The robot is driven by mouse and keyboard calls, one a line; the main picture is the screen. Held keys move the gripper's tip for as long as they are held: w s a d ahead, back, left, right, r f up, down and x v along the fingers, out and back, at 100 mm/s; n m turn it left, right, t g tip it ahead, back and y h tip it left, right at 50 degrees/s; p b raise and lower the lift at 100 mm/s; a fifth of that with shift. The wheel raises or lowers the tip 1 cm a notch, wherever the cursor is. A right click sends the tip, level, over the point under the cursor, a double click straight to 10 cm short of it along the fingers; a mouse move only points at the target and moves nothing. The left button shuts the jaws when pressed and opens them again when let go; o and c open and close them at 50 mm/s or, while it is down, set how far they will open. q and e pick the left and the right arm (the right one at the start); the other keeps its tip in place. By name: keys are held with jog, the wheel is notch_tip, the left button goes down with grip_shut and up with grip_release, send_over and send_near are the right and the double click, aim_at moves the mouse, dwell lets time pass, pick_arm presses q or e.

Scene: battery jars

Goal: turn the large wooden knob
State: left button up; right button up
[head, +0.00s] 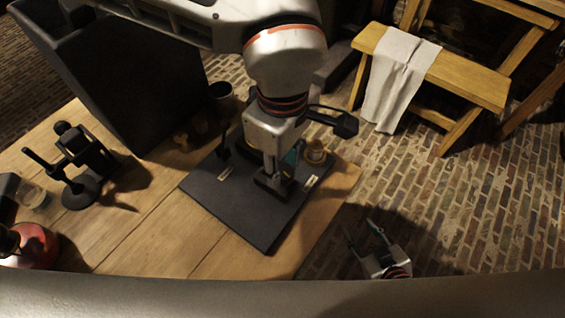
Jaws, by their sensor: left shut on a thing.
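A dark square board (263,234) lies on the wooden table. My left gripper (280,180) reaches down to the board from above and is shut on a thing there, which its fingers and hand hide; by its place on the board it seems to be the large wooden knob. A small round tan, wood-coloured piece (316,152) shows on the board just right of the fingers. My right gripper (362,232) is low at the bottom right, past the table edge, empty, with its fingers apart.
A black stand (82,165), a glass jar (33,196) and a red flask (32,246) stand at the left of the table (150,235). A large dark box (125,75) stands behind. A wooden bench (465,82) with a white cloth (400,70) is at the upper right.

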pick_arm(q)
jog(key=m, duration=0.5)
jog(key=shift+m, duration=0.3)
jog(key=m, duration=0.4)
jog(key=shift+m, duration=0.3)
jog(key=m, duration=0.4)
jog(key=shift+d, duration=0.1)
jog(key=shift+m+p, duration=0.4)
jog(key=shift+m, duration=2.1)
jog(key=o, duration=1.1)
